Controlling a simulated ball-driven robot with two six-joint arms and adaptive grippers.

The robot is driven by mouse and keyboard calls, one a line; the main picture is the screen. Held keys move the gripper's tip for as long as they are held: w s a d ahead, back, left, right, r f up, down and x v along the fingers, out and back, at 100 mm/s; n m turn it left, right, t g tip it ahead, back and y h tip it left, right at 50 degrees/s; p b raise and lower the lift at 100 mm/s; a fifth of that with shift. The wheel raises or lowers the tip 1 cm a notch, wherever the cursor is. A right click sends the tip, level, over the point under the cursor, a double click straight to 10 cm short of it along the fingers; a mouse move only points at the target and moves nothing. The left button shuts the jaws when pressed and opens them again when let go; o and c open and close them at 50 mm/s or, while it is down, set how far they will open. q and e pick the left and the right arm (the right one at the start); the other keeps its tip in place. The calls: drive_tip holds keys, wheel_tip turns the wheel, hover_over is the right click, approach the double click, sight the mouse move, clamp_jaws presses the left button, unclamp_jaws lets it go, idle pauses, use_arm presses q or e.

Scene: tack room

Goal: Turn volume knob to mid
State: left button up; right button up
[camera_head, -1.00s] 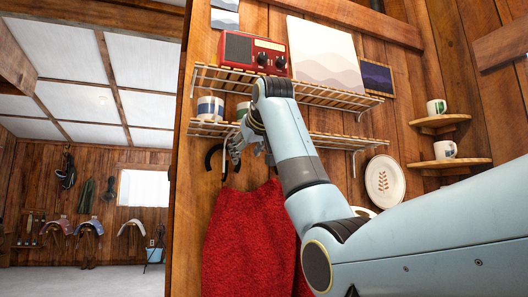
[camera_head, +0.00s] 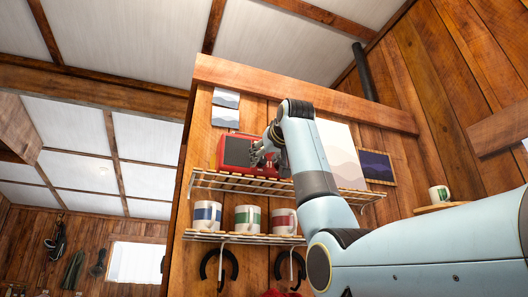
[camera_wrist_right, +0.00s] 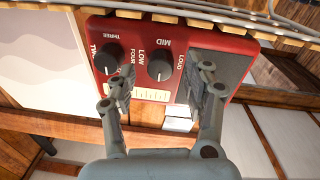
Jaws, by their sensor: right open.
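The red radio (camera_head: 238,150) stands on the upper wire shelf, its front partly hidden by my right gripper (camera_head: 262,154). In the right wrist view, the radio (camera_wrist_right: 240,48) shows a dark round volume knob (camera_wrist_right: 160,64) with the labels LOW, MID and LOUD around it. Contact cannot be made out. My left gripper is not in view.
The upper shelf (camera_head: 225,181) has a slatted edge, close to the gripper. Several mugs, one with a green band (camera_head: 247,219), stand on the lower shelf. A pale picture panel (camera_head: 341,155) stands right of the radio. Black hooks hang below.

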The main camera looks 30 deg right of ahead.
drive_tip(key=shift+w+d, duration=0.2)
drive_tip(key=shift+w, duration=0.5)
drive_tip(key=shift+f, duration=0.1)
clamp_jaws()
